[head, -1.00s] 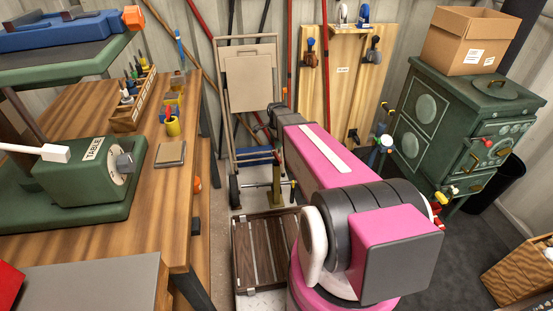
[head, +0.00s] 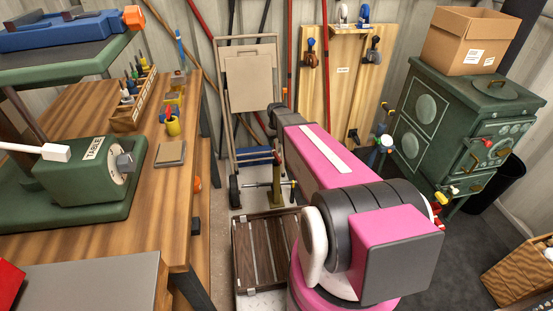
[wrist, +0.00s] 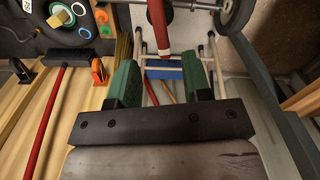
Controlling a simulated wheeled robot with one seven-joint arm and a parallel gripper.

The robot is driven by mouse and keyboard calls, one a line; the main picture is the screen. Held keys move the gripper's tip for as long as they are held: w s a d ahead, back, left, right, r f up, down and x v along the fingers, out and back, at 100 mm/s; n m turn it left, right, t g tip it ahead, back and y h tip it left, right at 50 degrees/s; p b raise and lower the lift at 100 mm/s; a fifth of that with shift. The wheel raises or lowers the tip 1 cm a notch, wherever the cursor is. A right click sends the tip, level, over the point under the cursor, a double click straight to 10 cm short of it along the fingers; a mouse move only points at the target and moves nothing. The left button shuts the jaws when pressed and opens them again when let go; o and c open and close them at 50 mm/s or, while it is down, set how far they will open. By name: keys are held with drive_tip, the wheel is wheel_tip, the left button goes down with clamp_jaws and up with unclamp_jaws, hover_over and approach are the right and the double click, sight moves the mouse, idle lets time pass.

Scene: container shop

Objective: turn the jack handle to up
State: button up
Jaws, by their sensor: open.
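An olive upright post with a cross bar (head: 277,185), which looks like the jack, stands on the floor left of my pink arm in the head view. The bar ends in a dark tip; its exact setting is hard to read. In the wrist view, my gripper (wrist: 160,84) has its two green fingers apart with nothing held between them. A red cylinder (wrist: 157,28) with a dark round part lies beyond the fingertips; I cannot tell whether it is the jack's handle. My gripper is hidden behind my arm in the head view.
A folded beige hand truck (head: 252,80) leans at the back wall, near the post. A wooden slatted platform (head: 262,250) lies on the floor in front. The workbench (head: 110,240) is at left, the green stove (head: 465,125) at right. A red-handled broom (wrist: 45,125) shows in the wrist view.

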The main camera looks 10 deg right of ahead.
sight(276, 155)
wheel_tip(276, 155, down, 11)
drive_tip(key=shift+r, duration=0.2)
idle(0.3)
clamp_jaws()
